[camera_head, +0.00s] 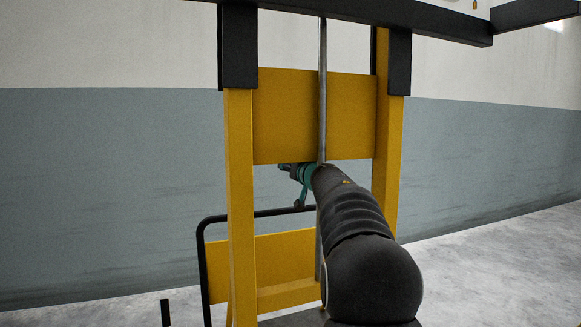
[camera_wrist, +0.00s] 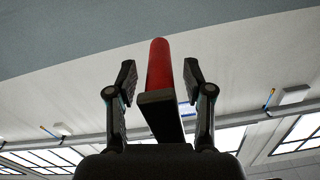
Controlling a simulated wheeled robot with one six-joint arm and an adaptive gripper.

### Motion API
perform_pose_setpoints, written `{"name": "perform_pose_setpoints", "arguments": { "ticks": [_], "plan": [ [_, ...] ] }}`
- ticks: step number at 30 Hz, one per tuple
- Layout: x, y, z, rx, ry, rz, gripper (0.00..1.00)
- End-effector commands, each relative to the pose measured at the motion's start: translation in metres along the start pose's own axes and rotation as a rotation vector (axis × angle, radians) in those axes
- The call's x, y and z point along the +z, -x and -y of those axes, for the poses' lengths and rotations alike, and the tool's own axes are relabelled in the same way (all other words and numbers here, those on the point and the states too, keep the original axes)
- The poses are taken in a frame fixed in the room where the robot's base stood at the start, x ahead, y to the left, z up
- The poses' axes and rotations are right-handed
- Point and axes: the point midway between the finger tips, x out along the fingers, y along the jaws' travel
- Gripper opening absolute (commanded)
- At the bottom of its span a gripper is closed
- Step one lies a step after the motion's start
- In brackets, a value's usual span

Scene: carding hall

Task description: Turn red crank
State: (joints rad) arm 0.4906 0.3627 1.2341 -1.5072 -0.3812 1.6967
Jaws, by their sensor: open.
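The red crank handle (camera_wrist: 160,64) stands in the middle of the wrist view. A flat dark crank bar (camera_wrist: 161,112) joins its lower end. My gripper (camera_wrist: 159,78) is open, with one dark finger on each side of the red handle and visible gaps to both. Whether the handle lies fully between the fingertips in depth, I cannot tell. In the head view my gripper (camera_head: 287,167) is small and partly hidden behind my dark arm, in front of the yellow frame. The crank does not show in the head view.
A yellow upright frame (camera_head: 239,190) with a yellow panel (camera_head: 285,110) and a vertical metal rod (camera_head: 323,80) stands ahead. A black tube loop (camera_head: 202,260) sticks out at its lower left. Dark beams (camera_head: 430,18) cross above. Grey floor is clear at right.

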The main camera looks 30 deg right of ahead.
Motion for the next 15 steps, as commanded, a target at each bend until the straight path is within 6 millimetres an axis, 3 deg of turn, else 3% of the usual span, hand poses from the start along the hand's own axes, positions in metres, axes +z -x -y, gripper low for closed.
{"name": "perform_pose_setpoints", "arguments": {
  "ticks": [4, 14, 15],
  "plan": [
    [-0.0003, -0.0094, -0.0001, 0.001, 0.000, -0.001, 0.52],
    [-0.0002, -0.0117, -0.0003, 0.001, 0.000, -0.001, 0.52],
    [-0.0002, -0.0116, -0.0003, 0.001, 0.000, -0.001, 0.44]
  ]
}}
